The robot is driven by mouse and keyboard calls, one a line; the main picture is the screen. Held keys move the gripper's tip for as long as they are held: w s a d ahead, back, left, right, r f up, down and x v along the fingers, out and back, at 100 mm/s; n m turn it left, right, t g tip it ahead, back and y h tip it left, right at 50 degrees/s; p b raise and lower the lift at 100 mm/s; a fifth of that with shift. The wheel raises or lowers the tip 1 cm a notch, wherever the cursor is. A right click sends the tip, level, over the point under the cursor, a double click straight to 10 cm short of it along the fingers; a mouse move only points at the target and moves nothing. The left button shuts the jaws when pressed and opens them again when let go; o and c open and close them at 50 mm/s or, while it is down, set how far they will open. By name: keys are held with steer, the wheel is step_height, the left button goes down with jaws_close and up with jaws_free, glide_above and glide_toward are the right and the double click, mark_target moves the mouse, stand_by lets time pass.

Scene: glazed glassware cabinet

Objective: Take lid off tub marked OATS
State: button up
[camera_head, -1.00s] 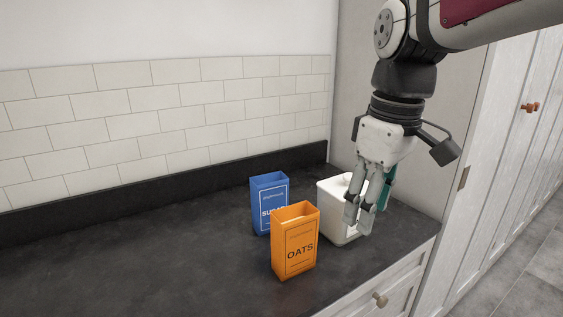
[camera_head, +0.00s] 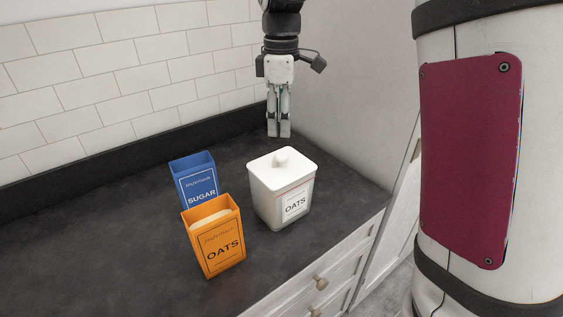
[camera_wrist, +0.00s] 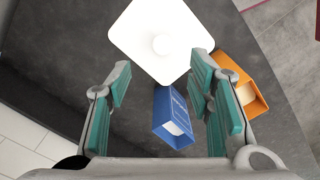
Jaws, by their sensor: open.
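The white tub (camera_head: 284,202) marked OATS stands upright on the dark counter in the head view. Its white lid (camera_head: 294,168) is on it, with a round knob (camera_head: 281,157) in the middle. In the wrist view the lid (camera_wrist: 140,30) and its knob (camera_wrist: 162,44) show from above, beyond the fingertips. My gripper (camera_head: 279,134) points down, above and behind the tub in the head view, apart from the lid. In the wrist view my gripper (camera_wrist: 160,80) is open, with its teal-padded fingers spread and nothing between them touching.
An open orange box (camera_head: 216,243) marked OATS stands left and in front of the tub; it is not the tub. An open blue box (camera_head: 196,180) marked SUGAR stands behind the orange one. Bare counter (camera_head: 95,240) lies to the left. A tiled wall (camera_head: 120,70) rises behind.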

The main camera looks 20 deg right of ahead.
glide_above(282, 155)
steer(key=f, duration=0.4)
steer(key=shift+w+f, duration=0.2)
steer(key=shift+f, duration=0.05)
steer(key=shift+s+f+p, duration=0.15)
steer(key=shift+f+p, duration=0.55)
steer(key=shift+f, duration=1.95)
steer(key=shift+c, duration=0.2)
steer(key=c, duration=1)
